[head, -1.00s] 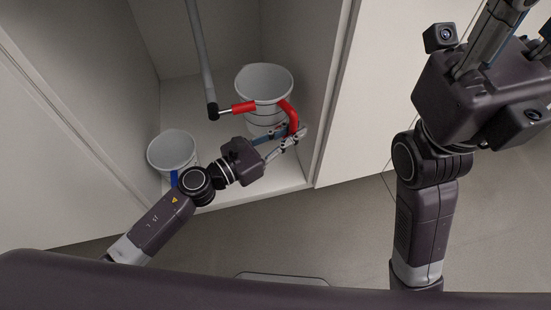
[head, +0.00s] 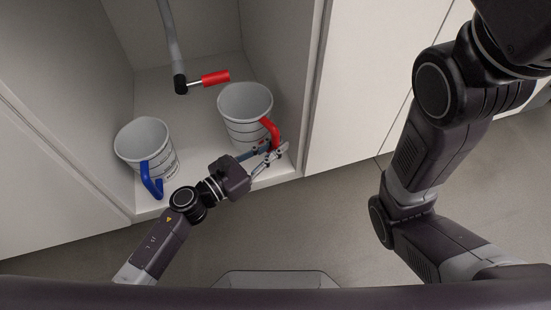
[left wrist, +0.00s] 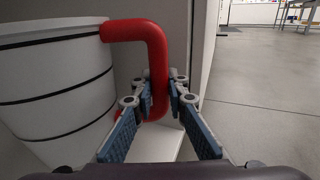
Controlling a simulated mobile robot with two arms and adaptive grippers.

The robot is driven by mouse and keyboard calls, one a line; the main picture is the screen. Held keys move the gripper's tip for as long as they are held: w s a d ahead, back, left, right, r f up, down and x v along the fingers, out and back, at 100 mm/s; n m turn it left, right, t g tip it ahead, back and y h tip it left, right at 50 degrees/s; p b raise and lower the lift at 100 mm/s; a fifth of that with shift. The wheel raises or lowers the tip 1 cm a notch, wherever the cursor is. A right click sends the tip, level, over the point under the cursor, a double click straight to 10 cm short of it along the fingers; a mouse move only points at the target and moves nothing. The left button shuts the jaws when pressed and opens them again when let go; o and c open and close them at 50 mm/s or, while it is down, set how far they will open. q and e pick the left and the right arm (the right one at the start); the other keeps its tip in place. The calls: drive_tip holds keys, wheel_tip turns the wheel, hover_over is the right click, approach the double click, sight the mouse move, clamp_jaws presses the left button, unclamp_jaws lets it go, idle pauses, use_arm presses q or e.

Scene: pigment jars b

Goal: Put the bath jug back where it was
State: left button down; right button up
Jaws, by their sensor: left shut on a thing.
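A white jug with dark rings and a red handle (head: 236,124) is in the right front part of the open cupboard, near its right wall. It looks upright; I cannot tell whether its base rests on the cupboard floor. My left gripper (head: 276,151) is shut on its red handle, at the cupboard opening. In the left wrist view the red handle (left wrist: 156,62) stands between the fingers (left wrist: 158,90), with the jug's ringed side (left wrist: 50,85) at left. A second white jug with a blue handle (head: 142,133) stands at the cupboard's left front. My right gripper is out of view.
A grey pipe (head: 170,45) with a red lever (head: 214,78) comes down at the back, behind the jugs. The cupboard floor (head: 195,130) is bare between the jugs. A white door panel (head: 355,80) is at right, and grey floor (head: 330,215) lies in front.

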use_arm(q)
wheel_tip(320, 180, down, 4)
drive_tip(key=b, duration=0.3)
drive_tip(key=shift+f, duration=0.15)
drive_tip(key=c, duration=2.4)
unclamp_jaws()
drive_tip(key=shift+f, duration=0.1)
drive_tip(key=o, duration=0.5)
